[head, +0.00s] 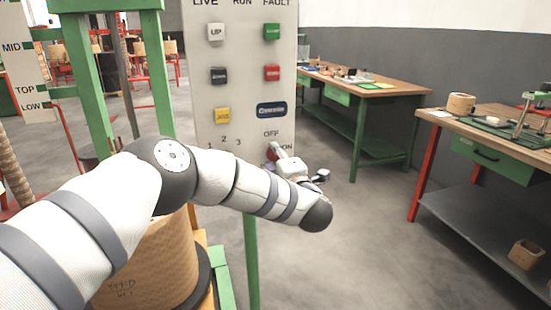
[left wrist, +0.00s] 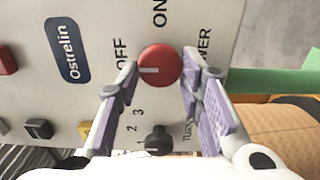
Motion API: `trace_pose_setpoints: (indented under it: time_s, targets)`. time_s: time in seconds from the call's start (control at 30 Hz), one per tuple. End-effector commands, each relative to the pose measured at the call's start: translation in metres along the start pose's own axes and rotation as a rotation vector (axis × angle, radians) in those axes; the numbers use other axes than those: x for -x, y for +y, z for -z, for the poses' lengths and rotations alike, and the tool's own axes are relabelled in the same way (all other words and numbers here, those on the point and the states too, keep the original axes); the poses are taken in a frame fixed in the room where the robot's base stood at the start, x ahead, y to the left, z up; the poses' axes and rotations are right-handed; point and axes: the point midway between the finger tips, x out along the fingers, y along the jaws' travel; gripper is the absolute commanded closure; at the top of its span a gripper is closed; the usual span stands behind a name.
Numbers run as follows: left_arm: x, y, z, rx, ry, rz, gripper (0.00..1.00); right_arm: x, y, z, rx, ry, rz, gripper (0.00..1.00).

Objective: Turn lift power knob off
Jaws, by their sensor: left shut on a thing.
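The red power knob (left wrist: 160,65) is on the light panel, between the OFF and ON lettering in the left wrist view. Its white mark points left in that view, toward the side with the OFF label. My left gripper (left wrist: 161,67) is shut on the knob, one finger on each side. In the head view my left gripper (head: 277,152) reaches the lower right of the control panel (head: 240,100), and the knob is mostly hidden behind it. My right gripper is not in view.
Several push buttons are above. A wound coil (head: 150,265) stands below my left arm. Workbenches (head: 400,88) stand at the right, with open floor between.

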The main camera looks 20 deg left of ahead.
Motion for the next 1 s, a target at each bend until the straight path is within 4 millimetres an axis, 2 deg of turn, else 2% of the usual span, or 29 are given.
trace_pose_setpoints:
  time_s: [0.03, 0.1, 0.37, 0.47, 0.8, 0.9, 1.0]
  targets:
    - [0.0, 0.0, -0.001, 0.001, -0.002, 0.0, 0.59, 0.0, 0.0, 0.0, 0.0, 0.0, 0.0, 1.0]
    - [0.0, 0.0, -0.001, 0.001, -0.002, 0.0, 0.46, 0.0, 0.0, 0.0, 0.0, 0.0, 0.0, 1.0]
    - [0.0, 0.0, 0.0, 0.0, -0.001, 0.0, 0.46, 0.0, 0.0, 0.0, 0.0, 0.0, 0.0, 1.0]
    - [0.008, 0.0, -0.001, 0.0, -0.002, 0.001, 0.46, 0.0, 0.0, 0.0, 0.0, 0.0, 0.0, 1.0]
    - [0.094, 0.0, -0.001, -0.002, -0.006, 0.001, 0.46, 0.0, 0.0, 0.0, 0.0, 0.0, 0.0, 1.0]
    - [0.111, 0.0, -0.001, 0.0, -0.004, 0.002, 0.46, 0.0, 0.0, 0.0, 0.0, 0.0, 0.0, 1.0]
    - [0.119, 0.0, -0.001, 0.0, -0.003, 0.0, 0.46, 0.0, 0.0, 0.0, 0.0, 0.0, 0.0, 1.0]
